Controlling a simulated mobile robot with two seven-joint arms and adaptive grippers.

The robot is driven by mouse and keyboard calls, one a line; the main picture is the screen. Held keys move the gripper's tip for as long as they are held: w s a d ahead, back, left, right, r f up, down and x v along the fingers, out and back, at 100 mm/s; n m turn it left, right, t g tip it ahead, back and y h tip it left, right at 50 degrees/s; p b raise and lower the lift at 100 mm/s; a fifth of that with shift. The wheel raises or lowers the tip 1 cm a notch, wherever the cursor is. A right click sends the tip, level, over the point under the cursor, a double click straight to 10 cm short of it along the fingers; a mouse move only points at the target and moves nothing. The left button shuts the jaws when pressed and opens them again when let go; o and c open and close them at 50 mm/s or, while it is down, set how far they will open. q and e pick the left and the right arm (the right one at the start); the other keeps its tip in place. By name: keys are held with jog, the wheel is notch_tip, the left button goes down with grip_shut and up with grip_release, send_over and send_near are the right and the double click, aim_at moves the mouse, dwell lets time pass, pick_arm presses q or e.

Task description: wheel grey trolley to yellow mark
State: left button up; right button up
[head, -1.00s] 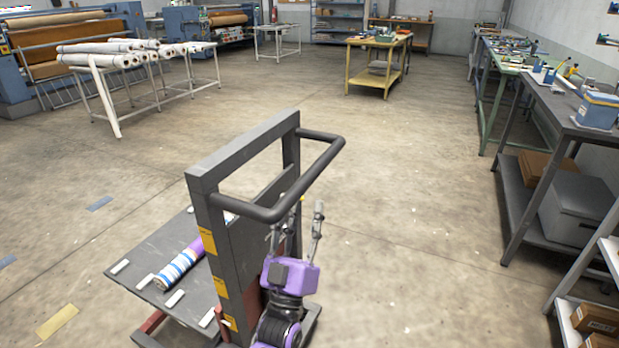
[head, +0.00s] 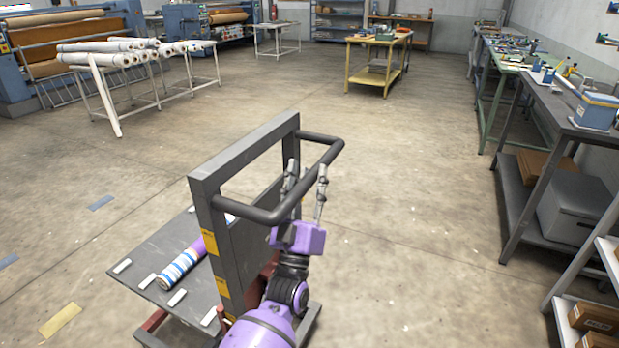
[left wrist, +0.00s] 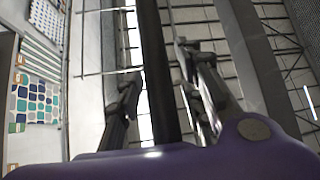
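The grey trolley (head: 239,262) stands in the lower middle of the head view, with an upright frame and a dark tubular handle (head: 326,166). My left gripper (head: 307,172) is at the near side of the handle, fingers pointing up and spread. In the left wrist view the dark handle bar (left wrist: 156,70) runs between the two fingers (left wrist: 160,95), with gaps visible on both sides. A yellow mark (head: 59,320) lies on the floor at lower left, left of the trolley. My right gripper is not in view.
A striped roll (head: 182,265) lies on the trolley deck. Blue marks (head: 101,203) lie on the floor to the left. A rack of white rolls (head: 118,124) stands behind left, a grey bench (head: 545,105) on the right. The floor between is clear.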

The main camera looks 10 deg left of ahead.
pick_arm(q)
grip_shut()
jog(key=shift+a, duration=0.1)
